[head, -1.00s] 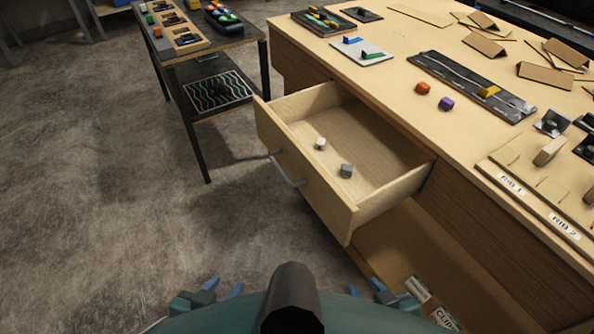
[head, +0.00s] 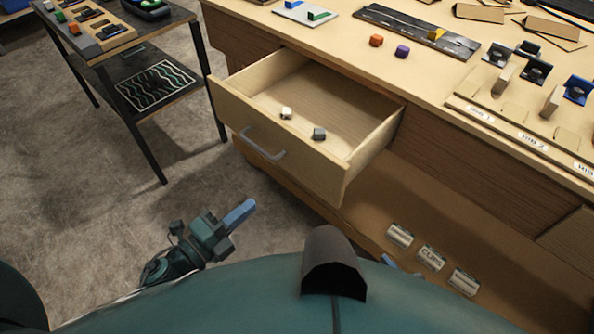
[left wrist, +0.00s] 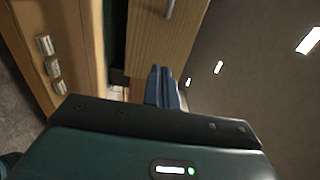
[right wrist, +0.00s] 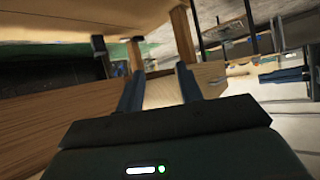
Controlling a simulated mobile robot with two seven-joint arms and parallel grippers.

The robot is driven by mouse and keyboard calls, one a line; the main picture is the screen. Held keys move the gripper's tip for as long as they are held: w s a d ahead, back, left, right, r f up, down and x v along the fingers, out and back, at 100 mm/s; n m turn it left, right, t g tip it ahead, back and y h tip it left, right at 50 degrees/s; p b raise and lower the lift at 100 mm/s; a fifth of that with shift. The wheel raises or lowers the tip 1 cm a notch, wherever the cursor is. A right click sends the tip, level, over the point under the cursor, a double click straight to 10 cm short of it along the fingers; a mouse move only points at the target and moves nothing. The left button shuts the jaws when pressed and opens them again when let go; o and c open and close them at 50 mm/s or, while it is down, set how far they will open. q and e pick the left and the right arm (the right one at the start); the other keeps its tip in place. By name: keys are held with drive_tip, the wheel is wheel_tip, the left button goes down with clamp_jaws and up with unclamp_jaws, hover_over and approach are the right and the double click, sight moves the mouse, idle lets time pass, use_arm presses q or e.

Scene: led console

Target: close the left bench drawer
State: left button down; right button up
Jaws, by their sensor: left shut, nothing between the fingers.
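The left bench drawer (head: 240,128) stands pulled well out of the wooden bench, with its handle (head: 262,146) on the front. Two small pieces lie in it, a white one (head: 286,113) and a grey one (head: 319,133). My left gripper (head: 250,206) is shut and empty, in front of the drawer and apart from it in the head view. In the left wrist view its fingers (left wrist: 163,72) point towards the drawer front (left wrist: 165,42); contact there is unclear. My right gripper (right wrist: 160,80) is open; my body mostly hides it in the head view.
A black-legged side table (head: 120,42) with trays stands left of the drawer. The bench top (head: 340,55) holds coloured blocks, a dark strip and a labelled rack. The floor before the drawer is clear.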

sight(301, 163)
use_arm(q)
drive_tip(key=p+x, duration=0.1)
drive_tip(key=x, duration=1.3)
drive_tip(key=shift+s+p, duration=0.1)
drive_tip(key=shift+p, duration=0.25)
use_arm(e)
drive_tip(key=shift+d+r, duration=0.1)
drive_tip(key=shift+d, duration=0.3)
